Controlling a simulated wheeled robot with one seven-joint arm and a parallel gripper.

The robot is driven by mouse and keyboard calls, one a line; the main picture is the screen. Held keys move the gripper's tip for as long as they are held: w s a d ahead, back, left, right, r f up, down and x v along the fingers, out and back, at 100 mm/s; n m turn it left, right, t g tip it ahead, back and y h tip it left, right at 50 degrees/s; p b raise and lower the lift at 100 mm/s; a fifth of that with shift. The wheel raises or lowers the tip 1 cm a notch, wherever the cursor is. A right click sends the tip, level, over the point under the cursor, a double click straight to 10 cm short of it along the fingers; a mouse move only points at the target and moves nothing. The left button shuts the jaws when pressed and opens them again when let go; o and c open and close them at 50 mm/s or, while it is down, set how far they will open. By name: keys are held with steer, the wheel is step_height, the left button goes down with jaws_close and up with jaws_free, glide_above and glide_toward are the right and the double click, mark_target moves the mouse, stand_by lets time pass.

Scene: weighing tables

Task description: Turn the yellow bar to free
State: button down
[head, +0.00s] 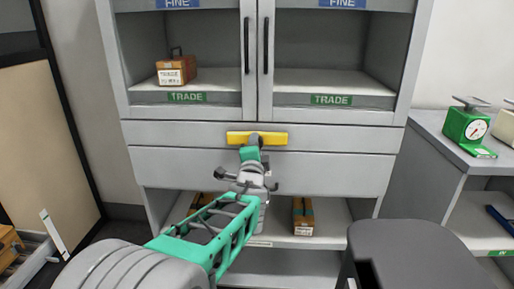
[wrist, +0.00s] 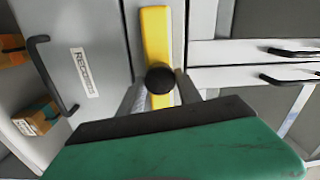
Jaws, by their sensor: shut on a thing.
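The yellow bar (head: 272,138) lies level across the front of the grey cabinet, below the glazed doors. In the wrist view the yellow bar (wrist: 155,40) runs up and down the picture, with a round black knob (wrist: 160,80) at its middle. My gripper (head: 254,143) reaches up to the bar's middle from below and hides part of it. In the wrist view my gripper's fingers (wrist: 160,96) stand on either side of the bar and are shut on it. The lower part of the bar is partly hidden behind the gripper. No readable "free" mark shows.
The grey cabinet (head: 180,135) has TRADE and FINE shelves above and open shelves with brown cases (head: 303,215) below. Green scales (head: 467,124) stand on a side counter at right. A dark grey seat-like shape (head: 415,250) is at lower right. A RECORDS door (wrist: 95,50) shows in the wrist view.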

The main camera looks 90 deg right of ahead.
stand_by(0.3)
steer(key=c, duration=0.8)
jaws_free()
steer(key=shift+a+f+p, duration=0.15)
steer(key=shift+a+p, duration=0.15)
steer(key=shift+a, duration=3.6)
